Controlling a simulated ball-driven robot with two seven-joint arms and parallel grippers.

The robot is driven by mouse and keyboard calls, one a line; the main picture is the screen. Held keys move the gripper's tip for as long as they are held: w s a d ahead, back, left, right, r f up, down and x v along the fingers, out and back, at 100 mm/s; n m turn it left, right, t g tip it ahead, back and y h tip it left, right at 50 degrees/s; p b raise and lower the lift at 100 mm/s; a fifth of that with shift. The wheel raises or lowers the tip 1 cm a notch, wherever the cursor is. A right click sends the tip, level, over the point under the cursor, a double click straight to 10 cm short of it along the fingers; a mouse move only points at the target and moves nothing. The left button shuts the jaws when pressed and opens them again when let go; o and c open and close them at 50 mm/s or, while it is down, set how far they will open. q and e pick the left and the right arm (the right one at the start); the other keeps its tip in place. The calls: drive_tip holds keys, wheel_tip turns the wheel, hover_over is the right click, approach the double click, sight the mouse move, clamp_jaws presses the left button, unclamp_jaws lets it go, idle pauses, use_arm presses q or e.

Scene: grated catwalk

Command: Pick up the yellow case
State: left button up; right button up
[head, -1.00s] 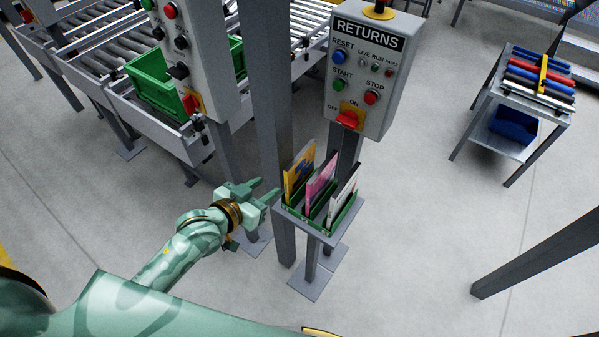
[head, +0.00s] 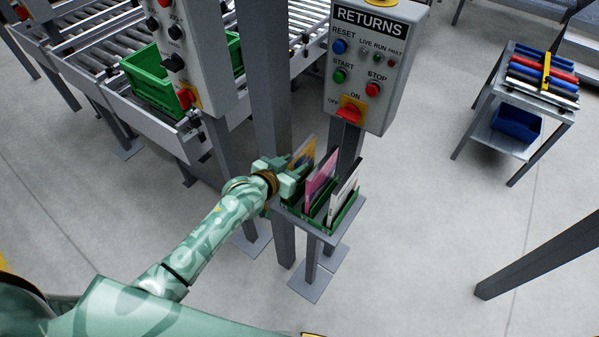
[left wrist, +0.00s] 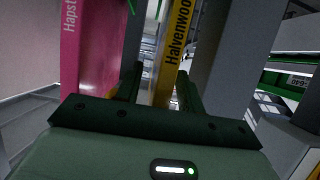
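The yellow case (head: 305,152) stands upright at the left end of a green rack (head: 324,226). My left gripper (head: 292,170) is at its near edge and partly hides it. The fingers are apart, with a gap showing beside the case; I see no firm grip. The pink case (head: 320,177) stands just to the right, and shows left of the fingers in the wrist view (left wrist: 92,45). My right gripper is not in view.
A white case (head: 343,193) stands at the rack's right end. Behind are a grey post (head: 265,80) and the RETURNS control box (head: 366,65). A roller conveyor with a green bin (head: 155,82) is at left. A cart (head: 541,90) stands at right. Floor in front is clear.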

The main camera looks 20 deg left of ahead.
use_arm(q)
clamp_jaws()
